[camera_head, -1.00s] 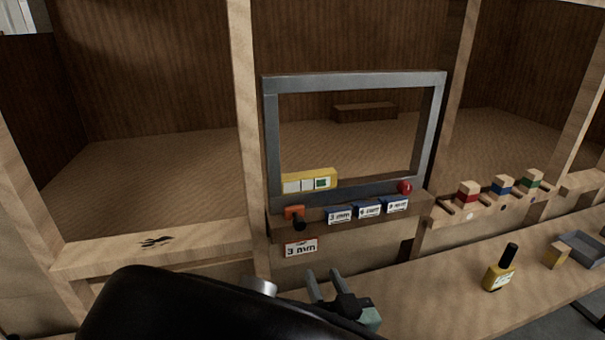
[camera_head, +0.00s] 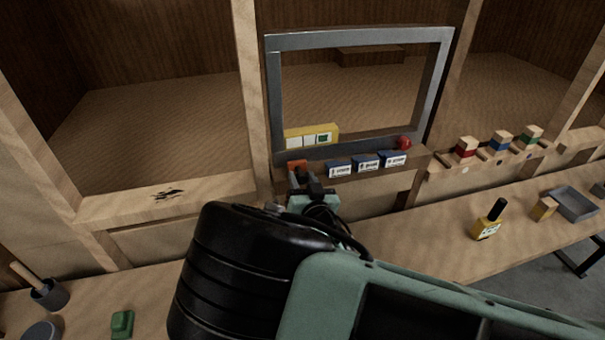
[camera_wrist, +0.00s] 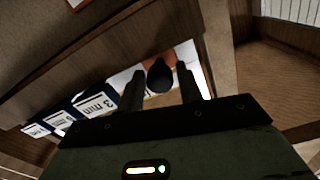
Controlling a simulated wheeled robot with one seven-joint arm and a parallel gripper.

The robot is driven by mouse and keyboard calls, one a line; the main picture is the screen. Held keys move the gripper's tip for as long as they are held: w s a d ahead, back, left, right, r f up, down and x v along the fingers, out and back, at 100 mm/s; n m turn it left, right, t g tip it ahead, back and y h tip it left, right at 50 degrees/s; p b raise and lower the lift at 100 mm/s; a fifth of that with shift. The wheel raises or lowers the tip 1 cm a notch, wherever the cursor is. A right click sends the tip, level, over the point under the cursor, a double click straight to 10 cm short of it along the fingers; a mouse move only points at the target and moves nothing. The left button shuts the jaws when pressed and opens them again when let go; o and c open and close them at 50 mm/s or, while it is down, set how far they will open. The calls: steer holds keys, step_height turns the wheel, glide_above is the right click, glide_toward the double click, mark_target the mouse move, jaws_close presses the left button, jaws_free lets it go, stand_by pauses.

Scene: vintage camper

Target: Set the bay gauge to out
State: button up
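An orange block (camera_head: 297,166) sits on the ledge below the left end of the grey frame. Its black knob (camera_wrist: 160,76) shows in the wrist view. My gripper (camera_head: 305,180) is at this block, its fingers pointing toward it. In the wrist view my gripper (camera_wrist: 161,90) is open, one finger on each side of the knob, with small gaps visible. In the head view the gripper hides the knob. A yellow strip (camera_head: 327,129) with two white windows and one green-marked window is on the frame's lower left. I cannot read which part is named bay gauge.
Blue-and-white tags (camera_head: 366,163) line the ledge right of the block; one reads 3 mm in the wrist view. A red ball (camera_head: 403,143) is at the frame's lower right. Coloured blocks (camera_head: 501,141), a yellow bottle (camera_head: 487,222) and a grey tray (camera_head: 572,204) stand farther right.

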mark_target(303, 181)
steer(key=shift+w+a, duration=0.1)
steer(key=shift+w, duration=0.1)
jaws_close()
steer(key=shift+v, duration=2.2)
steer(key=shift+f, duration=0.1)
jaws_free()
steer(key=shift+s, duration=0.1)
